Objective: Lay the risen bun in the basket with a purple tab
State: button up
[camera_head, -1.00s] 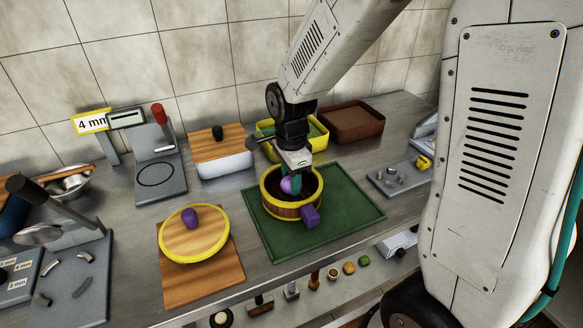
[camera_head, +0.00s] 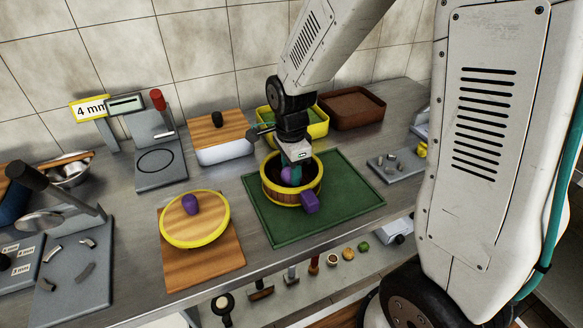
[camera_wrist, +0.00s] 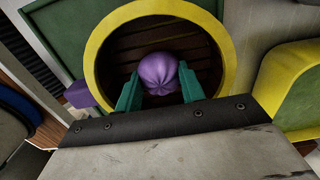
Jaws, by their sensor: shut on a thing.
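The basket with a purple tab (camera_head: 267,189) is a round wooden steamer with a yellow rim, standing on a green mat. Its purple tab (camera_head: 310,202) sticks out at the front right. My gripper (camera_head: 291,172) points down into the basket. Its teal fingers are shut on a purple pleated bun (camera_wrist: 158,73), which also shows in the head view (camera_head: 287,174). In the wrist view the bun is between the fingertips, inside the ring of the rim. I cannot tell whether it touches the slatted basket floor (camera_wrist: 125,50).
A yellow-rimmed round lid with a purple knob (camera_head: 190,204) lies on a wooden board (camera_head: 205,268) to the left. A yellow bin (camera_head: 318,130) and a brown tray (camera_head: 352,108) stand behind. Bare green mat (camera_head: 345,205) lies right of the basket.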

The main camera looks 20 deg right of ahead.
jog(key=shift+f, duration=0.25)
jog(key=o, duration=1)
jog(key=shift+r, duration=0.1)
notch_tip(320, 180, up, 8)
jog(key=shift+f, duration=0.2)
